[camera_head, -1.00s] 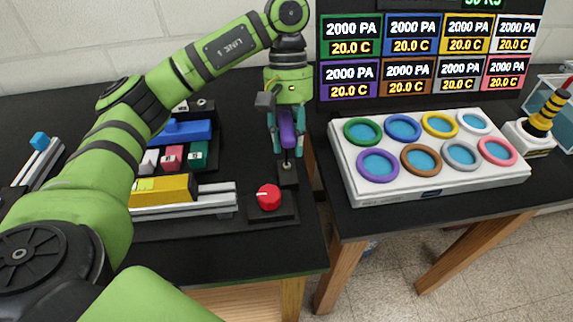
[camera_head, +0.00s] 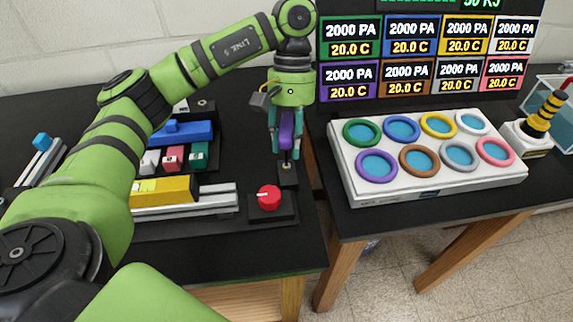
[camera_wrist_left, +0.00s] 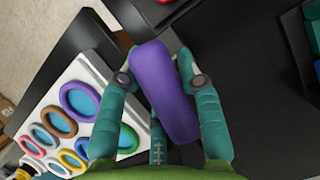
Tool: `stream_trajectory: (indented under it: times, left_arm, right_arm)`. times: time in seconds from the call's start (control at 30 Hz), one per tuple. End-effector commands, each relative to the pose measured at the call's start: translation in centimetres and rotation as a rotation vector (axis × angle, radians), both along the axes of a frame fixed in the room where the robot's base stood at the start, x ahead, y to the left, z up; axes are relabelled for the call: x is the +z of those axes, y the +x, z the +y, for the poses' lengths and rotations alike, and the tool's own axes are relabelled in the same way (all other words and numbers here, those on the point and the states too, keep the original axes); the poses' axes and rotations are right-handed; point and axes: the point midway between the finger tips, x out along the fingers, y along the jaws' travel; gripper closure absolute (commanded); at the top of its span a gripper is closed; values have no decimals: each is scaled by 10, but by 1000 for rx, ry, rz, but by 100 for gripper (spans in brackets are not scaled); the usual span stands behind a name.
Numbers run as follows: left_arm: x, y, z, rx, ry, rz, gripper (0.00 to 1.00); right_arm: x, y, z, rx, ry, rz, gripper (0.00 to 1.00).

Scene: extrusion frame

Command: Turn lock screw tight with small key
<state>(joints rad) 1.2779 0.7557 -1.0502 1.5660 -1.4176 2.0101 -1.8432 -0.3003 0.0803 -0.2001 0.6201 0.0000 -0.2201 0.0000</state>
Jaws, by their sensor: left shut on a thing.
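A small key with a purple handle (camera_head: 287,128) stands upright in my left gripper (camera_head: 286,150); the handle also shows large in the left wrist view (camera_wrist_left: 165,90). The teal fingers of my left gripper (camera_wrist_left: 168,75) are shut around the handle. The key's thin shaft points down at a small dark block (camera_head: 288,176), where the lock screw seems to be; the screw itself is hidden or too small to tell. The shaft tip seems to meet the block's top. My right gripper is not in view.
A red knob (camera_head: 269,197) sits on a black base just in front of the block. A yellow block on a metal extrusion (camera_head: 185,208) lies to the left, with a blue-topped tray (camera_head: 185,132) behind. A white panel of coloured rings (camera_head: 350,180) stands on the right table.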

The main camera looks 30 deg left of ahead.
Motion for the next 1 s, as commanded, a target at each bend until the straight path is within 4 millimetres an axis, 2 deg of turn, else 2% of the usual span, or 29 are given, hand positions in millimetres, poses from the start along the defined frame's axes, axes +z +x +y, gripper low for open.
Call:
stream_trajectory:
  times: [0.27, 0.6, 1.0]
  left_arm:
    - [-2, -1, 0, -9, 2, 4, 100]
    - [-2, -2, 1, -130, 1, 4, 100]
    - [-2, -2, 1, -152, 1, 4, 100]
  right_arm:
    - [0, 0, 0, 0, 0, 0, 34]
    - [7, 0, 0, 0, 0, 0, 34]
    - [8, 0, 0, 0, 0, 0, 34]
